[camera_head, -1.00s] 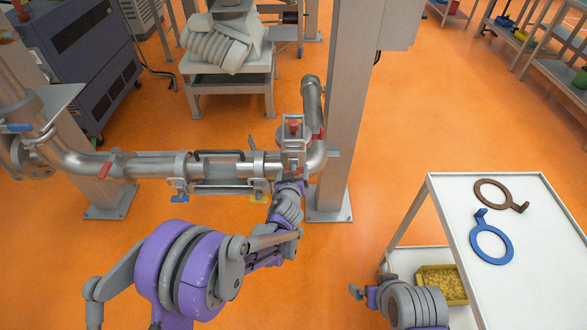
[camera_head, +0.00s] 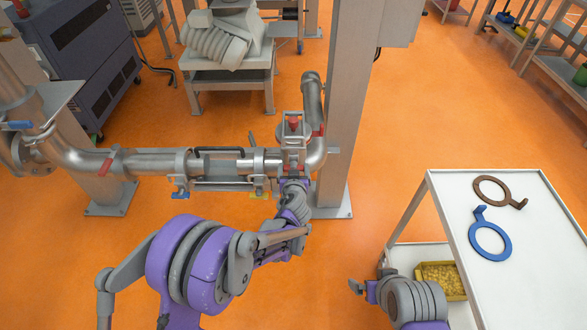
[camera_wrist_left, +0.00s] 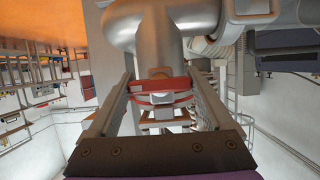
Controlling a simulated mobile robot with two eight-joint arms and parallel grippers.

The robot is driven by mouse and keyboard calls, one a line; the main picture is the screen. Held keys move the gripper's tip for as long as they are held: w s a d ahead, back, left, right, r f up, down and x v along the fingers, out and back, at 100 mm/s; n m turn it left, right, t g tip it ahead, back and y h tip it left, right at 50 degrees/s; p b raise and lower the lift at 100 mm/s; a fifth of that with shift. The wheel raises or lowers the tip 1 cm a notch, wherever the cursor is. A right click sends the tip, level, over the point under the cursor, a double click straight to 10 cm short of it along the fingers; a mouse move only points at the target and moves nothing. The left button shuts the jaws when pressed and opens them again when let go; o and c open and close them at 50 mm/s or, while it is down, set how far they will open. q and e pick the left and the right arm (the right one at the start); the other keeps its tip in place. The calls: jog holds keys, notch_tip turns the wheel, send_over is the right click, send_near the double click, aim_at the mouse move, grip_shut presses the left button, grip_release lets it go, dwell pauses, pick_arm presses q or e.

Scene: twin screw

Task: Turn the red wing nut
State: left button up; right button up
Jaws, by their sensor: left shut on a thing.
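The red wing nut (camera_wrist_left: 172,84) shows in the left wrist view as a red bar between my two fingers, in front of a steel pipe fitting. My left gripper (camera_wrist_left: 158,98) is shut on it, with one finger on each side. In the head view my left gripper (camera_head: 293,168) is at the right end of the horizontal pipe, against the steel fitting, and its fingertips are hard to make out. The nut cannot be told apart there. My right gripper (camera_head: 356,288) is low in the middle, left of the white cart, away from the pipe; its jaw opening is unclear.
A red cap (camera_head: 293,123) tops the fitting. A steel column (camera_head: 345,120) stands just right of it. The steel pipe (camera_head: 165,162) runs left, with blue (camera_head: 180,193) and yellow (camera_head: 258,193) parts below. A white cart (camera_head: 530,235) holds blue and brown rings at the right.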

pick_arm(q)
jog(key=o, duration=1.1)
jog(key=shift+o, duration=0.2)
jog(key=v, duration=1)
jog(key=shift+s+r, duration=0.2)
jog(key=shift+s, duration=0.15)
jog(key=s+a+r+n+g+y+p, duration=0.1)
jog(key=s+a+r+g+y, duration=0.25)
jog(key=a, duration=0.65)
jog(key=s+a+r+g+h+p, duration=0.1)
jog(key=s+a+g, duration=0.1)
jog(key=s, duration=0.9)
jog(key=s+a+r+g+h+p, duration=0.1)
jog(key=s+a, duration=0.4)
jog(key=s, duration=0.7)
jog(key=shift+s+a+m+g+h, duration=0.3)
jog(key=shift+m+g+h, duration=0.1)
jog(key=shift+g+h, duration=0.4)
